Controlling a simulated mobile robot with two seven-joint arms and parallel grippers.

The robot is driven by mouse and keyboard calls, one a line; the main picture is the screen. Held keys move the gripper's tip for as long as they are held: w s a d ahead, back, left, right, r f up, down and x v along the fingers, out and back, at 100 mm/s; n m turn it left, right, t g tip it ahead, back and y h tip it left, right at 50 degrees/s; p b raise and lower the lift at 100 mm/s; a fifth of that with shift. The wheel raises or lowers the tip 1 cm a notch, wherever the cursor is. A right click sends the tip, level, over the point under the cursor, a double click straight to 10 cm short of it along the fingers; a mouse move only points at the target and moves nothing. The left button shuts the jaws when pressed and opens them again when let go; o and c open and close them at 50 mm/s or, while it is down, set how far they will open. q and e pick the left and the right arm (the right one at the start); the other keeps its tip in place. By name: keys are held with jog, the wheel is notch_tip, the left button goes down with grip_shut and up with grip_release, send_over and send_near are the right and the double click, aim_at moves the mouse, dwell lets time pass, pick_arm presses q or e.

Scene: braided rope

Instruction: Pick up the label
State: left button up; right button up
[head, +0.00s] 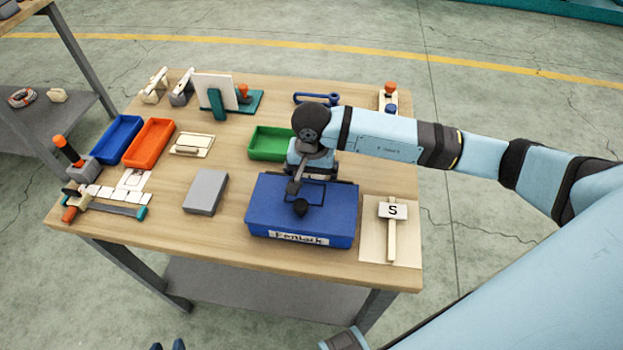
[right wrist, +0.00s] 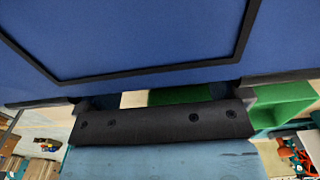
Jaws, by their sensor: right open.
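A blue case (head: 345,222) lies flat near the front of the table, with a white label (head: 299,238) with black lettering on its front side. A white plate marked S (head: 393,211) sits on a cream stick on a pale board to its right. My right gripper (head: 298,196) is over the case's lid, pointing down; in the right wrist view its jaws (right wrist: 163,100) are apart, close to the blue lid. Whether it touches the lid cannot be told. Two dark tips of my left gripper (head: 167,346) show at the bottom edge, apart, below the table.
Blue (head: 117,140) and orange (head: 149,143) trays, a green tray (head: 267,143) and a grey block (head: 205,191) stand around the case. White squares (head: 104,192) and a clamp (head: 116,208) lie front left. Bare wood shows between the grey block and the orange tray.

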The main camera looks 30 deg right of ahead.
pick_arm(q)
jog(key=shift+f, duration=0.1)
pick_arm(e)
jog(key=shift+f, duration=0.1)
jog(key=c, duration=1)
